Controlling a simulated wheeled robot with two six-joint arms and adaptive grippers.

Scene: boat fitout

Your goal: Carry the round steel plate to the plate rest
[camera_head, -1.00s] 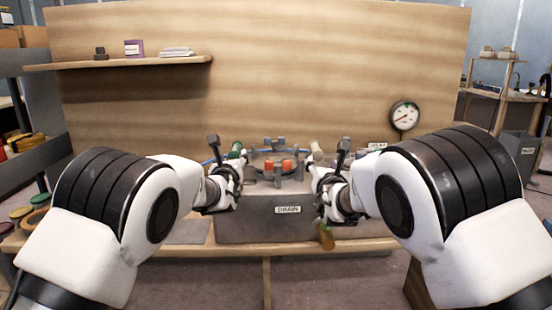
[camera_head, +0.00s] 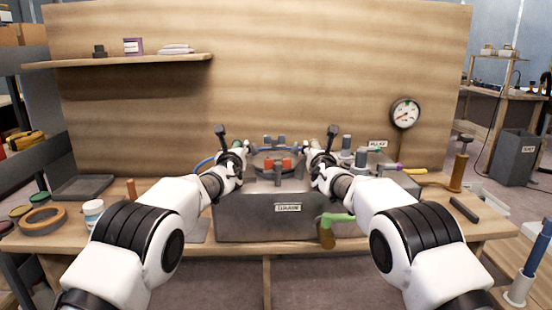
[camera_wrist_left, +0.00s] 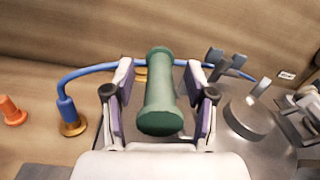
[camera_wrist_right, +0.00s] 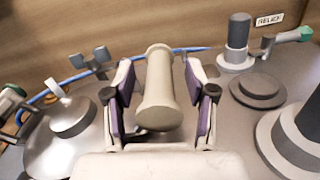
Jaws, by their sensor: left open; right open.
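A round steel plate-like disc (camera_wrist_left: 243,118) with an upright tab lies on top of the grey box labelled DRAIN (camera_head: 235,222). It also shows at the left of the right wrist view (camera_wrist_right: 62,140); in the head view it is largely hidden between the grippers. My left gripper (camera_head: 238,156) is open, its fingers either side of a green handle (camera_wrist_left: 160,95). My right gripper (camera_head: 315,156) is open, its fingers either side of a beige handle (camera_wrist_right: 158,90). Whether the handles join the disc is unclear. I cannot tell which thing is the plate rest.
A blue hose (camera_wrist_left: 75,80) runs behind the handles. Grey stepped fittings (camera_wrist_right: 238,45) stand right of the right gripper. A dark tray (camera_head: 80,187), a ring (camera_head: 43,217) and a white cup (camera_head: 92,212) are on the bench's left.

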